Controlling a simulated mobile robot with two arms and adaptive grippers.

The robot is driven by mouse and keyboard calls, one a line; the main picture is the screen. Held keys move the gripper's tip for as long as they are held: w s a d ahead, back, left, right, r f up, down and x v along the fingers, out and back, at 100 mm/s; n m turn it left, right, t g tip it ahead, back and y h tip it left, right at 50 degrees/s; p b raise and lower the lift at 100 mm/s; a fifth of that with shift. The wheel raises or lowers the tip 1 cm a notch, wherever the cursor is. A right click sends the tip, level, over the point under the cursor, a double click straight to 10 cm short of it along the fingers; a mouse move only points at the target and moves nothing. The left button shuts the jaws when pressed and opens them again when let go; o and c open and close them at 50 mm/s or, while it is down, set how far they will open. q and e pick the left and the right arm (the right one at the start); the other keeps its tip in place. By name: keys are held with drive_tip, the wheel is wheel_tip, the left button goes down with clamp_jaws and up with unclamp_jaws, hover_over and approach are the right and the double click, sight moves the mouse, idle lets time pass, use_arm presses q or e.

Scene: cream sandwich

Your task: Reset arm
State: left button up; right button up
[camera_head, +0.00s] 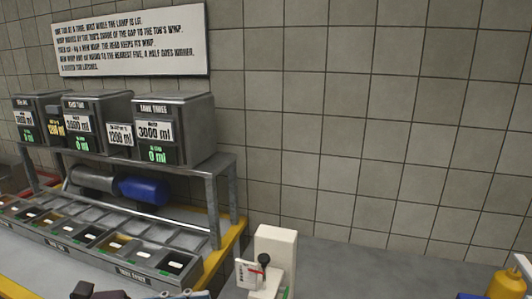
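I cannot make out either of my grippers for certain. A dark rounded shape (84,290) and a grey-blue shape (185,295) are cut off by the bottom edge at the left, and I cannot tell what they are. No arm link shows clearly, so the arms' pose is hidden.
A metal rack (222,172) carries several grey boxes, one labelled tank three (172,128). A blue cylinder (143,190) lies under it, behind a compartment tray (130,276). A white device (272,262) with a lever stands right of it. A yellow container (507,284) is at bottom right.

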use_arm(q)
drive_tip(key=w+a+r+n+t, duration=0.1)
drive_tip(key=w+r+n+t, duration=0.45)
drive_tip(key=n+t, duration=0.4)
drive_tip(key=w+a+f+n+t+y, duration=0.3)
drive_tip(key=w+a+n+t+y, duration=0.4)
drive_tip(key=n, duration=0.9)
drive_tip(key=s+a+f+n+g+y, duration=0.2)
drive_tip(key=a+f+n+y, duration=0.1)
drive_tip(key=f+n+y, duration=0.5)
drive_tip(key=s+a+f+n+g+y, duration=0.15)
drive_tip(key=a+f+n+y, duration=0.3)
drive_tip(key=f+n, duration=0.5)
drive_tip(key=s+d+f+n+g, duration=0.3)
drive_tip(key=s+f+g, duration=0.3)
drive_tip(key=s+f, duration=0.4)
drive_tip(key=s+d+f+n+g, duration=0.4)
drive_tip(key=s+f+g, duration=0.25)
drive_tip(key=s, duration=0.55)
wheel_tip(320, 180, down, 28)
drive_tip(key=s+r, duration=0.1)
drive_tip(key=s, duration=0.2)
drive_tip(key=s+a+f+g, duration=0.2)
drive_tip(key=s+a+f, duration=0.1)
drive_tip(key=s+f, duration=1.3)
drive_tip(key=shift+s+f+m+h, duration=0.2)
drive_tip(key=shift+s+m+h, duration=0.05)
drive_tip(key=shift+m+h, duration=0.1)
